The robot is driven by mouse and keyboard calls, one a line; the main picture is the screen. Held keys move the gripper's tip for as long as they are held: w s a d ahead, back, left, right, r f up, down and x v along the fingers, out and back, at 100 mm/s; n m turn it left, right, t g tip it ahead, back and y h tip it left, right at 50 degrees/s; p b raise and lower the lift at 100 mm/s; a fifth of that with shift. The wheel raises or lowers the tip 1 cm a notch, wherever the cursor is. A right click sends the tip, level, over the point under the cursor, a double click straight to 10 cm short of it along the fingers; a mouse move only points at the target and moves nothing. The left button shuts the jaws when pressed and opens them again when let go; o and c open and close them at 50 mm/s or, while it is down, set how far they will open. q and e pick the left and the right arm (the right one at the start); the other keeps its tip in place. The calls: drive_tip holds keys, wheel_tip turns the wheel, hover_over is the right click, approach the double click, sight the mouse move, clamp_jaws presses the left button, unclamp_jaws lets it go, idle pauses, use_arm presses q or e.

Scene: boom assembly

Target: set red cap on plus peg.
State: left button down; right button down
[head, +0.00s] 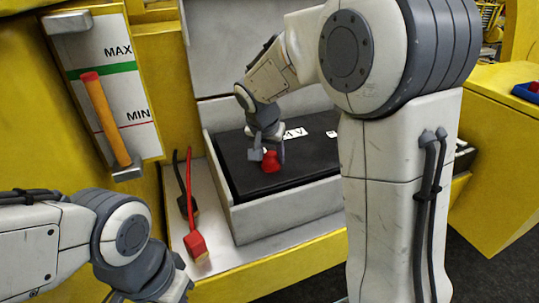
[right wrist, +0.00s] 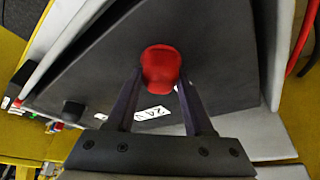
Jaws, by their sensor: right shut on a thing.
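The red cap (head: 270,161) is at the fingertips of my right gripper (head: 267,152), at the front left part of the black battery top (head: 300,168). In the right wrist view the red cap (right wrist: 161,68) sits between the two finger ends, and the gripper (right wrist: 161,88) is shut on it. The plus peg does not show; the cap and fingers may cover it. I cannot tell whether the cap touches the top. My left gripper (head: 175,288) is low at the left, partly cut off and turned away; its jaws cannot be made out.
A red cable plug (head: 195,243) and a black cable plug (head: 187,206) lie left of the grey battery tray (head: 290,213). A black cap (right wrist: 75,108) stands on the battery top in the right wrist view. A gauge panel (head: 118,85) is at the upper left.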

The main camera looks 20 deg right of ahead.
drive_tip(key=shift+f, duration=0.15)
drive_tip(key=shift+c, duration=1)
unclamp_jaws()
drive_tip(key=b+v, duration=0.2)
drive_tip(key=v, duration=0.8)
drive_tip(key=shift+a, duration=0.1)
